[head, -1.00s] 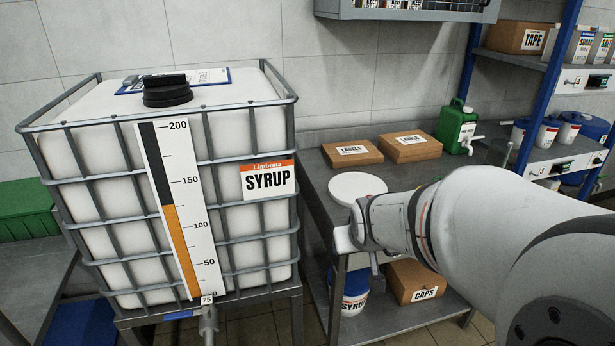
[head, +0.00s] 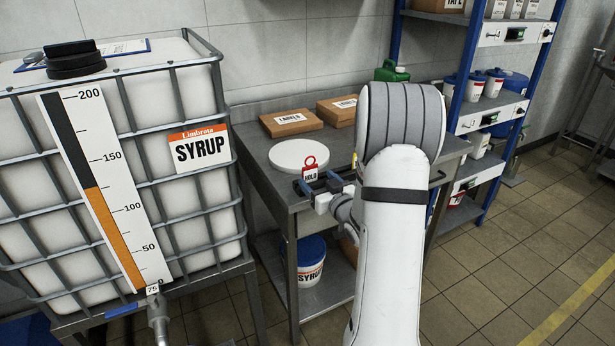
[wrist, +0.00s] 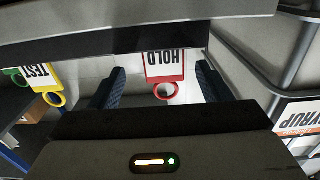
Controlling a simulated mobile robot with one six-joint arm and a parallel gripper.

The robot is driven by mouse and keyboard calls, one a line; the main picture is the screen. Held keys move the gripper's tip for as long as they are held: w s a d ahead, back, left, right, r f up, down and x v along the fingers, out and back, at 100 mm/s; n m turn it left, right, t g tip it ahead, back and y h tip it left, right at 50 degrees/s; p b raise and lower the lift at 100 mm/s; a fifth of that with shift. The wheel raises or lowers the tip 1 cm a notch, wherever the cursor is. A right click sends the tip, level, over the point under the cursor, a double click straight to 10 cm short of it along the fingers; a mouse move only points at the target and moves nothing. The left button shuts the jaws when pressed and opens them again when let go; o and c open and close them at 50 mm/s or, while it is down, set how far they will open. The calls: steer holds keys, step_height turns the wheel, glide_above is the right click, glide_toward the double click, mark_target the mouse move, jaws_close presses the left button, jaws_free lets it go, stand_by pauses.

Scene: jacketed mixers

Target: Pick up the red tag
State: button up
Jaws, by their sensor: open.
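The red tag (head: 311,174), marked HOLD with a red ring at one end, shows beside the white round disc at the front part of the steel table. My gripper (head: 318,183) is right at the tag, its dark blue fingers open. In the wrist view the tag (wrist: 164,66) lies between the two spread fingers, with visible gaps on both sides. Its upper part there is cut off by a dark part of my gripper. I cannot tell what the tag hangs from or rests on.
The white disc (head: 296,154) and label boxes (head: 291,122) stand on the steel table (head: 262,151). The caged syrup tank (head: 182,213) is left; a blue-framed shelf (head: 468,60) is right.

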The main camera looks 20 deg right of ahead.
mark_target(311, 173)
steer(key=w, duration=0.4)
steer(key=w+p, duration=0.1)
steer(key=w, duration=0.1)
steer(key=shift+w+a+r, duration=0.15)
steer(key=shift+a, duration=0.2)
steer(key=shift+c, duration=0.2)
steer(key=c, duration=1)
